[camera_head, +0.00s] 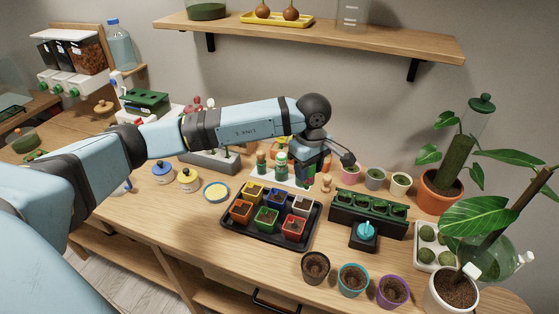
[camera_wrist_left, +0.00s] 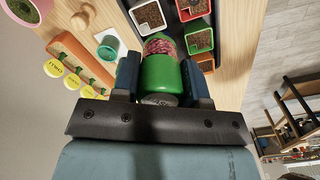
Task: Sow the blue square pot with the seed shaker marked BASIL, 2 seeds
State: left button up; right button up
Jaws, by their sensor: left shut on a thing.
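The blue square pot (camera_head: 276,198) stands in the back row of the black tray (camera_head: 228,235) in the head view, between the yellow and white pots. My left gripper (camera_head: 310,176) is behind the tray in the head view. In the left wrist view my left gripper (camera_wrist_left: 160,85) is shut on a seed shaker (camera_wrist_left: 160,72) with a green band and pinkish contents. My right gripper is in neither view.
The white (camera_head: 302,206), green (camera_head: 266,219), red (camera_head: 293,229) and orange (camera_head: 240,211) pots share the tray. A dark green planter (camera_head: 366,214) stands right of the tray. The table's front-left is clear.

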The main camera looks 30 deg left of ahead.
pick_arm(q)
jog(key=n, duration=0.2)
jog(key=a+n, duration=0.1)
jog(key=n, duration=0.3)
jog(key=shift+a+f, duration=0.2)
jog(key=shift+a, duration=0.1)
jog(key=a+f+n+p, duration=0.1)
jog(key=a+n, duration=0.3)
jog(key=n, duration=1.2)
jog(key=a+f+n+p, duration=0.1)
jog(key=a+n, duration=0.3)
jog(key=n, duration=1.3)
jog(key=shift+w+f+b, duration=0.1)
jog(key=shift+f+b, duration=2.1)
jog(key=shift+f, duration=1)
jog(key=shift+d+f+b, duration=0.1)
jog(key=shift+f+b, duration=0.2)
jog(key=shift+f, duration=0.2)
